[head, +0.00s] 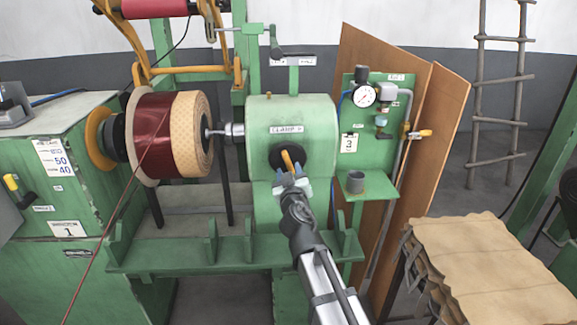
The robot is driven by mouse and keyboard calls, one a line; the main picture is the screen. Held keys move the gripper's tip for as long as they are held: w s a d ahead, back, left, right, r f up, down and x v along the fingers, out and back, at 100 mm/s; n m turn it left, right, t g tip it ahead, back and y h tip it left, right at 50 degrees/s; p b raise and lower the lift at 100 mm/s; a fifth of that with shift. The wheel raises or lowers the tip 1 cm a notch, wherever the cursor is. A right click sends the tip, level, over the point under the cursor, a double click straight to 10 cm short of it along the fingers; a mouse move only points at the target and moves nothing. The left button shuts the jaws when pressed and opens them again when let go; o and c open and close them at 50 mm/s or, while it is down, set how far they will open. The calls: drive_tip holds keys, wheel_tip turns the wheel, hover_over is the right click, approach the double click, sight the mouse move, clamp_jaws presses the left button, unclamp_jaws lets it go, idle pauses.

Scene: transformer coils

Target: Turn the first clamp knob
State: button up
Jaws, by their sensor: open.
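The clamp knob (275,159) is a black round disc with an orange-yellow handle (287,159) across it. It sits on the front of the green rounded housing (262,112), below a label that reads CLAMP. My gripper (290,178) is right in front of the knob, its fingertips at the lower part of the orange handle. The gripper is open. I cannot tell whether the fingers touch the handle. My gripper and arm hide the lower right edge of the knob.
A coil (158,135) with dark red winding is mounted left of the housing, with a red wire running down from it. A green panel (372,150) with a gauge (363,96) and a small grey cup (355,182) stand to the right. Brown sheets (490,265) lie at the lower right.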

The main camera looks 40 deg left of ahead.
sight(288, 164)
drive_tip(key=x, duration=0.4)
drive_tip(key=shift+w+a, duration=0.2)
drive_tip(key=shift+c, duration=0.3)
clamp_jaws()
